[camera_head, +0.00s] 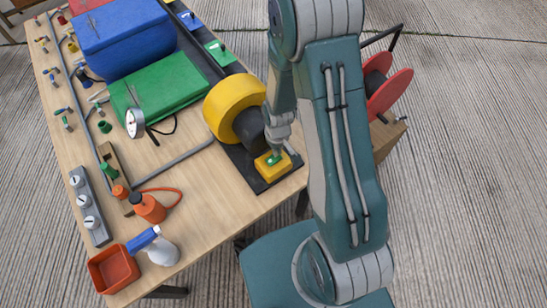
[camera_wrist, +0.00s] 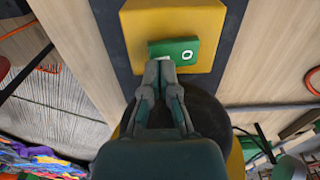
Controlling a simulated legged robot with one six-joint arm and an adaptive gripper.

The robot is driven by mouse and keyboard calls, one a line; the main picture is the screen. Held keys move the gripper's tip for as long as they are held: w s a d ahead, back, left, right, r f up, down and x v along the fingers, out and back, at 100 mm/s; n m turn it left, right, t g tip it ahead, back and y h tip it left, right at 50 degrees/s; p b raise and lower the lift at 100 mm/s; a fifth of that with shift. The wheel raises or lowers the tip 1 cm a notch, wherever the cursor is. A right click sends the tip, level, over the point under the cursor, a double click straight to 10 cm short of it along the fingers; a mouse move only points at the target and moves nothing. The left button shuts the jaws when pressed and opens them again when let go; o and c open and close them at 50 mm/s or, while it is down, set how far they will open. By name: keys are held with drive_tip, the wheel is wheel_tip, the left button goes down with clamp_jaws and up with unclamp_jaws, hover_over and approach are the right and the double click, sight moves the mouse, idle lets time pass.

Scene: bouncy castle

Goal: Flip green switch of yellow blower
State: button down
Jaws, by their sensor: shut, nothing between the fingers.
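The yellow blower (camera_head: 226,99) stands near the table's right edge, with a dark round outlet. In front of it on the same black base is a yellow switch box (camera_head: 279,173). The green switch (camera_head: 273,159) sits on top of this box. In the wrist view the green switch (camera_wrist: 188,51) shows a white circle at its right end, and the yellow box (camera_wrist: 142,21) lies around it. My gripper (camera_wrist: 160,67) is shut and empty, its fingertips at the switch's lower left edge. I cannot tell whether they touch it. In the head view my gripper (camera_head: 276,149) points down at the switch.
Blue box (camera_head: 125,40) and green box (camera_head: 160,90) stand left of the blower. A gauge (camera_head: 134,123), orange pump (camera_head: 148,208), spray bottle (camera_head: 160,250) and orange tray (camera_head: 114,270) are on the table. A red reel (camera_head: 390,92) stands right of my arm.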

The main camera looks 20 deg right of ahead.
drive_tip(key=shift+f, duration=0.7)
idle(0.3)
drive_tip(key=shift+r, duration=3.55)
drive_tip(key=shift+r, duration=0.2)
drive_tip(key=s+r+m+t, duration=0.1)
drive_tip(key=s+r+t, duration=0.15)
drive_tip(key=r, duration=0.95)
drive_tip(key=s+r+m+t, duration=0.15)
drive_tip(key=s+r, duration=0.25)
drive_tip(key=r, duration=0.8)
drive_tip(key=s+r+m+t, duration=0.1)
drive_tip(key=s+r, duration=0.5)
drive_tip(key=s, duration=0.1)
drive_tip(key=shift+s+t, duration=0.3)
drive_tip(key=shift+s, duration=0.05)
